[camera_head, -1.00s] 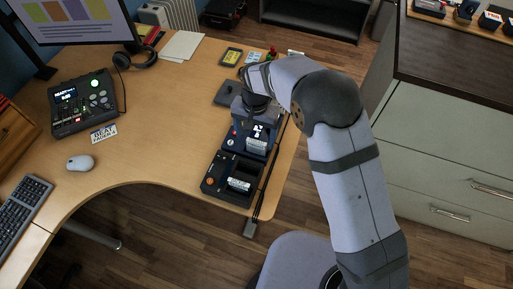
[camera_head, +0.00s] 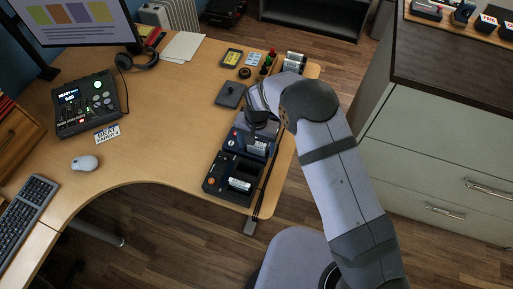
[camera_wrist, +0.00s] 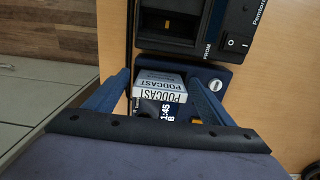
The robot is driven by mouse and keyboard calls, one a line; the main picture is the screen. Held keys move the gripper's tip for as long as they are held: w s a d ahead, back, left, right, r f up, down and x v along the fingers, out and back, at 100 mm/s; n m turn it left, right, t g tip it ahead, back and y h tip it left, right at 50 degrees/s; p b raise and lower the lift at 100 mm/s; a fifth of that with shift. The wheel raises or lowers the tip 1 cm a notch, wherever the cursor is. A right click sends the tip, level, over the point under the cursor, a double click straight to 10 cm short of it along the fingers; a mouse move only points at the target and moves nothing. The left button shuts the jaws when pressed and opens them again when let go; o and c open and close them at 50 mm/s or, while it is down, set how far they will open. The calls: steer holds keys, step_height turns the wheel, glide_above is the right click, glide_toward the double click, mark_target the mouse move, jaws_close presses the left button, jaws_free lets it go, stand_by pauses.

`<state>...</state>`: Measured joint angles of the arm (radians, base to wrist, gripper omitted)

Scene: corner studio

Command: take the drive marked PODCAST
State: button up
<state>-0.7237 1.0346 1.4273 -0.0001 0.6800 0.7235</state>
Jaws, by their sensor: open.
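The drive marked PODCAST (camera_wrist: 160,82) has a white label and shows between my fingers in the wrist view. It sits in a dark blue dock (camera_wrist: 222,75). In the head view, a white-labelled drive (camera_head: 257,148) shows in the blue dock (camera_head: 240,146), partly under my wrist. My gripper (camera_wrist: 158,88) is open, with one finger on either side of the drive. I cannot tell whether the fingers touch it. A small display with partly hidden digits shows just below the drive.
Cables run along the desk's right edge. A dark flat box (camera_head: 230,95) lies behind.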

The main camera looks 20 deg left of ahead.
steer(key=shift+c, duration=0.7)
steer(key=c, duration=1.1)
steer(key=shift+r, duration=0.1)
